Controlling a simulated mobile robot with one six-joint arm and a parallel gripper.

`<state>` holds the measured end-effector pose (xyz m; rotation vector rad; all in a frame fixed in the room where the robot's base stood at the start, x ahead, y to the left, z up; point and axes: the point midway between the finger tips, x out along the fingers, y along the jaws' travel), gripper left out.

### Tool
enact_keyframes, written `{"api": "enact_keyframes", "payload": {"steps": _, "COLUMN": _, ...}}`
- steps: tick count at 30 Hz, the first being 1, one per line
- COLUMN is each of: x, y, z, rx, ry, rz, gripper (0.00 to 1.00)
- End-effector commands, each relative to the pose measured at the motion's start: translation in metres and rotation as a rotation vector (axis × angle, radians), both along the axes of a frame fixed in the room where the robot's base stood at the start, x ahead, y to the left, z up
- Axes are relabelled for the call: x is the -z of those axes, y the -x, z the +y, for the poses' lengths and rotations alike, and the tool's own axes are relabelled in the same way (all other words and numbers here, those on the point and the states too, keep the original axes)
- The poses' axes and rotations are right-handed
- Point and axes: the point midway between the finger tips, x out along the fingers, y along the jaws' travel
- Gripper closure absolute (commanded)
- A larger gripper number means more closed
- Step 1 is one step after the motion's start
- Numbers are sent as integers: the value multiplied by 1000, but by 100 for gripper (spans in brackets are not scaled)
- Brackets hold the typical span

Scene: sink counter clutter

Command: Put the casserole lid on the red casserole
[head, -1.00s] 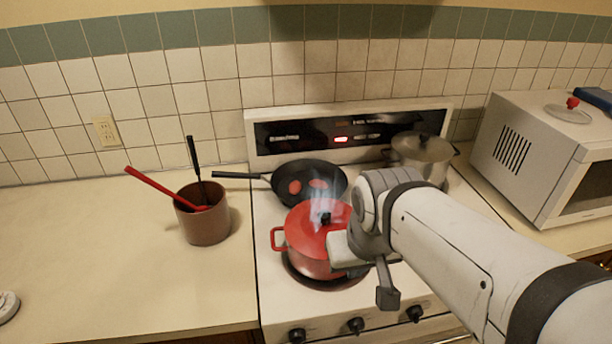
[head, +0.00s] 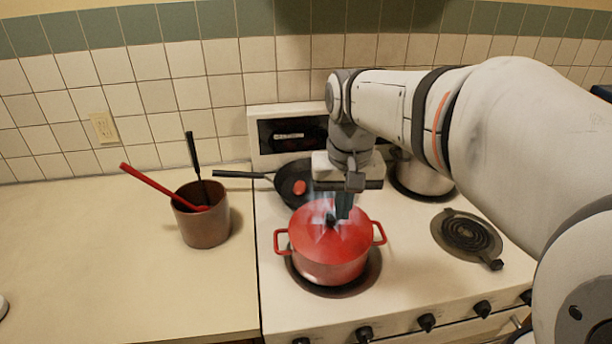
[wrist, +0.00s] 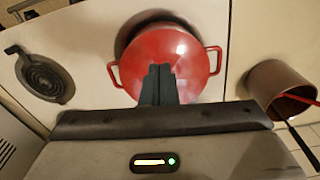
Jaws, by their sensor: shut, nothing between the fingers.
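The red casserole (head: 330,270) stands on the front left burner, with a loop handle on each side. The red casserole lid (head: 352,234) with a dark knob lies on top of it and looks level. Pale steam shows over the lid. My gripper (head: 343,212) points down over the lid, close to the knob, with its fingers together and empty. Whether the fingertips touch the knob cannot be told. In the wrist view the shut fingers (wrist: 160,72) cover the middle of the lid (wrist: 185,50), hiding the knob.
A dark frying pan (head: 290,185) sits behind the casserole, partly hidden by my gripper. A steel pot (head: 425,180) stands at the back right. The front right burner (head: 466,232) is bare.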

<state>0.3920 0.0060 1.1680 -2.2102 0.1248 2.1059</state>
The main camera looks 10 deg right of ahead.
Motion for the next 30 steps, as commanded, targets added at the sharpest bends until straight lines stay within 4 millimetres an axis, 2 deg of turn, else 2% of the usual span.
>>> {"api": "enact_keyframes", "payload": {"steps": 3, "x": 0, "y": -15, "z": 1, "rx": 19, "ry": 0, "rz": 37, "gripper": 100}}
{"api": "enact_keyframes", "payload": {"steps": 8, "x": 6, "y": -20, "z": 1, "rx": 27, "ry": -1, "rz": 52, "gripper": 100}}
{"api": "enact_keyframes", "payload": {"steps": 11, "x": 20, "y": -19, "z": 1, "rx": 27, "ry": 0, "rz": 55, "gripper": 100}}
{"api": "enact_keyframes", "payload": {"steps": 22, "x": 99, "y": -18, "z": 1, "rx": 28, "ry": 0, "rz": 56, "gripper": 100}}
{"api": "enact_keyframes", "payload": {"steps": 30, "x": 97, "y": -52, "z": -4, "rx": 28, "ry": 0, "rz": 51, "gripper": 100}}
